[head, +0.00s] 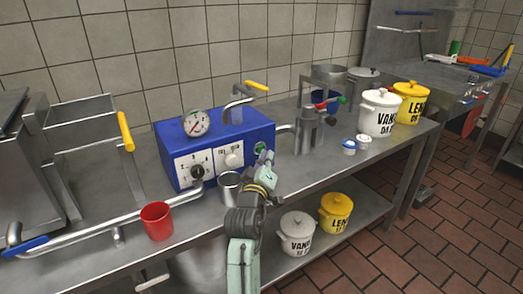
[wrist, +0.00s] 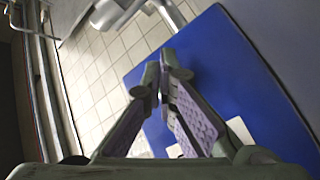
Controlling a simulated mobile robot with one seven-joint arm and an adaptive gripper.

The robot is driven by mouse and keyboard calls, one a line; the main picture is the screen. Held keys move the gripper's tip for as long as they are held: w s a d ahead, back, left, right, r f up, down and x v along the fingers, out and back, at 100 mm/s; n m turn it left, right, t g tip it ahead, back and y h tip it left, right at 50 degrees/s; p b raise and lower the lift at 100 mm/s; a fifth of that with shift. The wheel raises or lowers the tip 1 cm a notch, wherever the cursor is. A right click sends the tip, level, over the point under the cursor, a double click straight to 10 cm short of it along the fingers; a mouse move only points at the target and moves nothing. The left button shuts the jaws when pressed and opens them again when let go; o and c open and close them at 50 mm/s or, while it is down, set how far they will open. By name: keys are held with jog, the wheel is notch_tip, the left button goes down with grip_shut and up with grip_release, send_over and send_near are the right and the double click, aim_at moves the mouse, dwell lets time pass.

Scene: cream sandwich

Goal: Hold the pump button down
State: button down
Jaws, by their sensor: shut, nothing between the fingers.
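The blue pump box (head: 215,128) stands on the steel counter, with a round gauge (head: 196,123) on top and white control panels on its front. A round greenish button (head: 260,148) sits at the right end of the front face, and looks like the pump button. My gripper (head: 268,172) is shut and empty just in front of and below it. I cannot tell whether it touches the button. In the wrist view the closed fingers (wrist: 165,70) point at the blue casing (wrist: 215,75); the button does not show there.
A metal cup (head: 229,187) stands before the box, left of my gripper, and a red cup (head: 157,221) further left. A metal fitting with levers (head: 312,130) is to the right. White (head: 380,115) and yellow (head: 411,104) pots stand further right. Steel pipes run along the left.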

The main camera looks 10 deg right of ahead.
jog(key=shift+w+a, duration=0.15)
jog(key=shift+w, duration=0.3)
dwell(1.6)
jog(key=shift+s, duration=0.1)
dwell(3.4)
jog(key=shift+s+d+p, duration=0.3)
jog(key=shift+s+p, duration=0.05)
jog(key=shift+s, duration=0.4)
jog(key=shift+s+d+p, duration=0.3)
jog(key=shift+s, duration=0.45)
jog(key=shift+s+d+p, duration=0.25)
jog(key=shift+s+p, duration=0.05)
jog(key=shift+s, duration=0.5)
jog(key=shift+s+d+p, duration=0.3)
jog(key=shift+s, duration=0.45)
jog(key=shift+s+f, duration=0.1)
